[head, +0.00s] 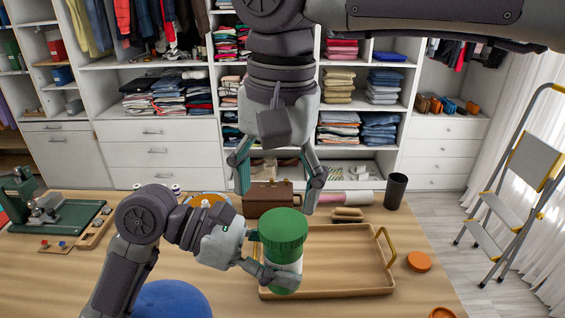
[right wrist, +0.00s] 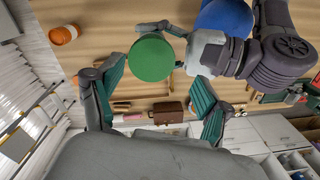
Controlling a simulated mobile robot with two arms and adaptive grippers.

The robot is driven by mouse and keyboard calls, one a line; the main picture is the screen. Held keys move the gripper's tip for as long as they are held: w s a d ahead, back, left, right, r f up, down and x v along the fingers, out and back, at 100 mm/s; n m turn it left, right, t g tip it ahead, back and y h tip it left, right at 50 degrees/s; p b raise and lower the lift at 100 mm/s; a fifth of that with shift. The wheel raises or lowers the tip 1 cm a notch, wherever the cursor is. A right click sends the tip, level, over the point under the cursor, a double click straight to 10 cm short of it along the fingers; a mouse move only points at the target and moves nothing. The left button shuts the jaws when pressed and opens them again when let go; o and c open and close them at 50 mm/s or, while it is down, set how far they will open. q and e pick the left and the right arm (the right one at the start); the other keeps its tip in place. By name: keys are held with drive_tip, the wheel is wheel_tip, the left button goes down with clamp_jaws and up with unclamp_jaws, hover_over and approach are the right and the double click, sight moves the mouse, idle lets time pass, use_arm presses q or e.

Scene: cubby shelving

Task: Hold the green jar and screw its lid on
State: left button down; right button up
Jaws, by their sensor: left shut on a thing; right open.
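The jar (head: 286,275) stands upright at the near left part of the wooden tray, pale in its lower part. Its wide green lid (head: 283,229) sits on top; I cannot tell how tightly it is seated. My left gripper (head: 270,272) is shut on the jar's body from the left and hides part of it. My right gripper (head: 276,200) points down above and behind the lid, open and empty, its fingers apart.
The tray (head: 345,290) has raised gold handles. Behind it are a brown case (head: 268,190), a pink-and-white cylinder (head: 352,198), a brush (head: 347,214) and a dark cup (head: 396,190).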

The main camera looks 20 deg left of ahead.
drive_tip(key=n, duration=0.4)
drive_tip(key=shift+r+n, duration=0.1)
drive_tip(key=shift+n, duration=0.2)
drive_tip(key=n, duration=0.6)
drive_tip(key=shift+r+n, duration=0.2)
drive_tip(key=shift+n, duration=0.1)
drive_tip(key=n, duration=0.4)
drive_tip(key=shift+r+n, duration=0.15)
drive_tip(key=shift+n, duration=0.15)
drive_tip(key=n, duration=0.4)
drive_tip(key=shift+r, duration=0.1)
drive_tip(key=n, duration=0.6)
drive_tip(key=shift+w+r+n, duration=0.1)
drive_tip(key=shift+r+n, duration=0.15)
drive_tip(key=shift+n, duration=0.15)
drive_tip(key=n, duration=0.4)
drive_tip(key=shift+w+r+h, duration=0.1)
drive_tip(key=shift+r+h, duration=0.05)
drive_tip(key=shift+h, duration=0.15)
drive_tip(key=n, duration=0.4)
drive_tip(key=shift+w+d+r, duration=0.1)
drive_tip(key=shift+d, duration=0.05)
drive_tip(key=n, duration=0.5)
drive_tip(key=shift+w+d+r, duration=0.15)
drive_tip(key=shift+r, duration=0.05)
